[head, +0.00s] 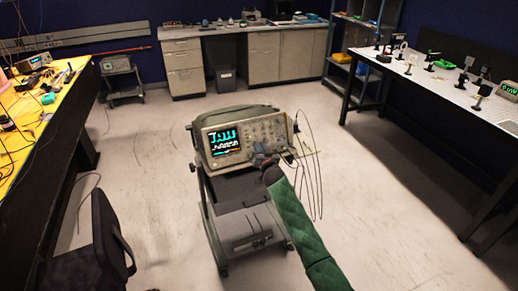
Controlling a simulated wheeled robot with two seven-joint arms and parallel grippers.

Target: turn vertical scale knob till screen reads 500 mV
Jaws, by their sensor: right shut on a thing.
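The oscilloscope (206,124) stands on a cart in the middle of the head view, its front turned towards me. Its lit screen (224,141) shows large cyan characters with smaller rows below; I cannot read the value surely. Several small knobs and buttons cover the control panel (264,131) right of the screen. My right gripper (262,159), on a green-sleeved arm from the lower right, is at the lower part of this panel, shut on what looks like a knob. The gripper hides that knob, so I cannot tell which one it is. My left gripper is out of view.
Thin cables (312,170) hang at the oscilloscope's right side. The cart (238,198) has a lower shelf. A dark chair (92,250) stands at lower left, a yellow-topped bench (40,105) at left and a white bench (425,80) at right. Open floor (375,215) lies between.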

